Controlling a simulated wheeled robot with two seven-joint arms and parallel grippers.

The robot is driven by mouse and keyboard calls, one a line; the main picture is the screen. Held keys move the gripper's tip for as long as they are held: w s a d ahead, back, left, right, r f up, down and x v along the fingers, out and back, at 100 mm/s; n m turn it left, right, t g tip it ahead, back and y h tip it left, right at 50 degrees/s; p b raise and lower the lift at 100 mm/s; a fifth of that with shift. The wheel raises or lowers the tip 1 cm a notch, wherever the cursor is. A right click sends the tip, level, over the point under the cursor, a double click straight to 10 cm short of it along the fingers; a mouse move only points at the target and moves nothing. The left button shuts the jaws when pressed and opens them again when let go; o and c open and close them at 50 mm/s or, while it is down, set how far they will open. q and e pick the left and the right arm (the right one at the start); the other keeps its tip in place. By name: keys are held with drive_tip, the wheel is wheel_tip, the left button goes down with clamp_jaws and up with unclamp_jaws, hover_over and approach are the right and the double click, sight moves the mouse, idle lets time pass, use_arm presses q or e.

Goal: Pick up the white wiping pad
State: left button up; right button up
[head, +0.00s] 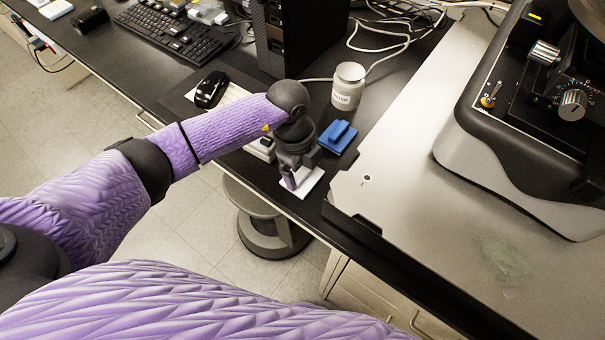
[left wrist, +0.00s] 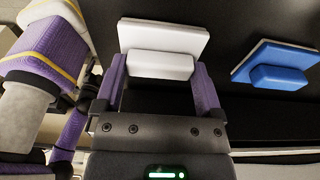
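The white wiping pad (head: 314,181) lies near the front edge of the black bench, partly hidden under my left gripper (head: 300,172). In the left wrist view the pad (left wrist: 190,38) shows a flat plate with a raised white block. My left gripper (left wrist: 160,78) points at it, with its two purple fingers apart, one on each side of the block. The gaps beside the block are very thin; I cannot tell whether the fingers touch it. My right gripper is not in view.
A similar blue pad (head: 338,136) lies just behind the white one and also shows in the left wrist view (left wrist: 278,76). A white jar (head: 348,86) stands farther back. A black mouse (head: 211,90) lies left. A large pale instrument base (head: 420,190) stands close on the right.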

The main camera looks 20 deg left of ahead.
sight(302, 171)
use_arm(q)
drive_tip(key=c, duration=0.6)
wheel_tip(302, 171, up, 10)
drive_tip(key=shift+r+p, duration=0.1)
drive_tip(key=shift+p, duration=1)
